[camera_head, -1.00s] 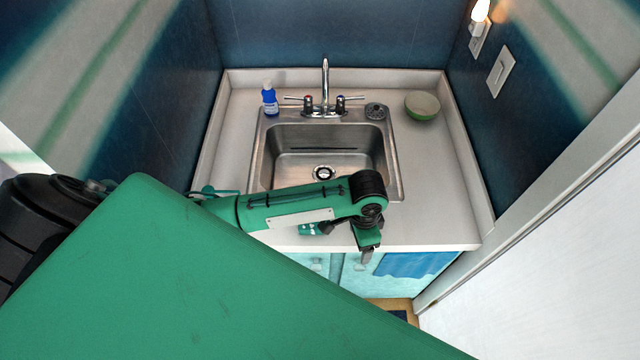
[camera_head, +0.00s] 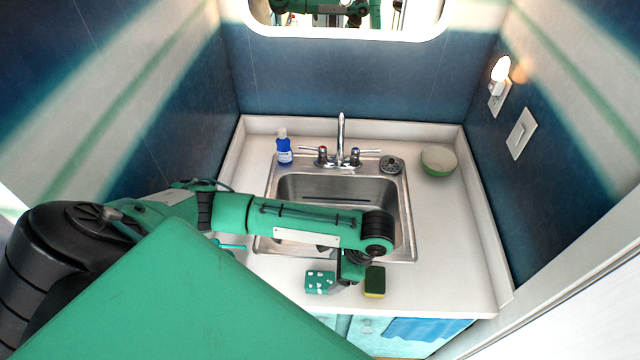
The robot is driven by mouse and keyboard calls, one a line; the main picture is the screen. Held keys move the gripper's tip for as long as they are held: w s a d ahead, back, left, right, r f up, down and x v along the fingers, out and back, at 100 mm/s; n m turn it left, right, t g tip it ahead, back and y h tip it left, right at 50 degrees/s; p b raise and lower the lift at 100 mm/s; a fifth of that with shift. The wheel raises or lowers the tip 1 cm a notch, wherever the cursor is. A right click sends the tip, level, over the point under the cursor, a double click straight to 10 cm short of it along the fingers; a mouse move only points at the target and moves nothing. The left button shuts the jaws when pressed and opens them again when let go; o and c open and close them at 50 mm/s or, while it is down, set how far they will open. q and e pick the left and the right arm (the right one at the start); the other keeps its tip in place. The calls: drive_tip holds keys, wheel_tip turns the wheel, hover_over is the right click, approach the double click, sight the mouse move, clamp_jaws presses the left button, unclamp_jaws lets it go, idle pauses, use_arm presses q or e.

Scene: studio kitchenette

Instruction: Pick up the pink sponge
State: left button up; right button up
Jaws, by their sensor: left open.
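I see no pink sponge in the head view. A yellow sponge with a dark green top (camera_head: 374,283) lies on the counter's front strip. Left of it lies a teal block with white spots (camera_head: 319,282). My left gripper (camera_head: 350,282) points down between these two, in front of the sink. Its jaws are open, but the fingers are small and partly hidden by the wrist. I cannot tell whether it touches either thing. My left arm hides part of the sink and the counter's left front. My right gripper is not in view.
The steel sink (camera_head: 411,225) has a faucet (camera_head: 341,145) behind it. A blue bottle (camera_head: 284,150) stands at back left, a green bowl (camera_head: 439,161) at back right, with a drain strainer (camera_head: 391,165) near it. The counter's right side (camera_head: 455,240) is clear. Walls enclose the counter.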

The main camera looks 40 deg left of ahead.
sight(320, 280)
use_arm(q)
drive_tip(key=shift+x, duration=0.9)
drive_tip(key=shift+s+a+f+p, duration=0.1)
drive_tip(key=shift+a+f+p, duration=0.25)
drive_tip(key=shift+p, duration=0.2)
drive_tip(key=p+x, duration=0.1)
drive_tip(key=x, duration=0.2)
drive_tip(key=shift+s+a+f, duration=0.1)
drive_tip(key=shift+a+f, duration=0.2)
drive_tip(key=shift+f, duration=0.35)
drive_tip(key=shift+c, duration=0.4)
drive_tip(key=c, duration=1.1)
drive_tip(key=shift+o, duration=0.2)
drive_tip(key=shift+r, duration=0.15)
